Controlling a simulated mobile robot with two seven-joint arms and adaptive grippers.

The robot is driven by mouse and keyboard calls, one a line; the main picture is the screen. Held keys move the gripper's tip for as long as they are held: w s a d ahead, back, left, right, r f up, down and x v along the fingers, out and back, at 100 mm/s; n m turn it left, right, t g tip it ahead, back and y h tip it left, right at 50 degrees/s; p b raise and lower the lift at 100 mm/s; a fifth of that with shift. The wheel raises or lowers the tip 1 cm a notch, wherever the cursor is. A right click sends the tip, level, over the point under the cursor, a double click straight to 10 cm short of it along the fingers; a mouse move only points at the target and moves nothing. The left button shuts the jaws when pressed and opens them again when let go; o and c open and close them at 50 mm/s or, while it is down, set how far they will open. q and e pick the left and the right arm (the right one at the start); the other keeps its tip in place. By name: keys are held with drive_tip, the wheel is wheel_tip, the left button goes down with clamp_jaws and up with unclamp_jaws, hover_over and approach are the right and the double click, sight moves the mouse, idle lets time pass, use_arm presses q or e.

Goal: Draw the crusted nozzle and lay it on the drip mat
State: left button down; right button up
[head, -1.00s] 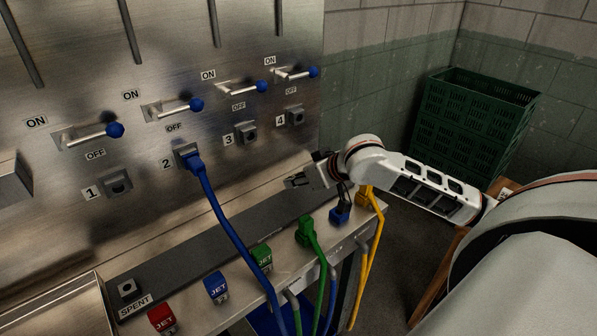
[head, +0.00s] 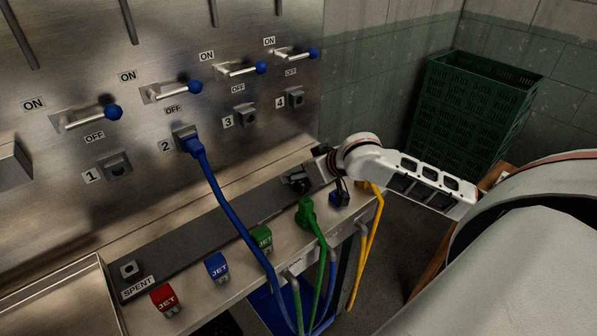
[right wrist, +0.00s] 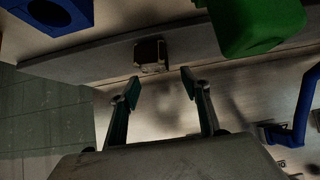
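My right gripper (head: 297,184) is low over the right part of the dark grey strip (head: 205,236) on the ledge. This strip is the only mat-like surface I see. In the right wrist view the right gripper (right wrist: 160,85) is open, its fingers apart and nothing between them. A small brownish, box-shaped piece (right wrist: 152,55) lies just beyond the fingertips, apart from them. I cannot tell whether it is the crusted nozzle. My left gripper is not in view.
A blue plug with a hose (head: 187,141) sits in socket 2. Red (head: 163,299), blue (head: 217,267) and green (head: 262,238) JET blocks line the ledge. A green plug (head: 306,212) and a blue block (head: 339,199) stand near my right gripper. Green crates (head: 475,105) stand behind.

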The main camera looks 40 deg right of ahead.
drive_tip(key=shift+s+d+r, duration=0.1)
drive_tip(key=shift+s+r, duration=0.15)
drive_tip(key=a+v, duration=0.1)
drive_tip(key=v, duration=1)
drive_tip(key=shift+d, duration=0.45)
drive_tip(key=shift+s+r, duration=0.15)
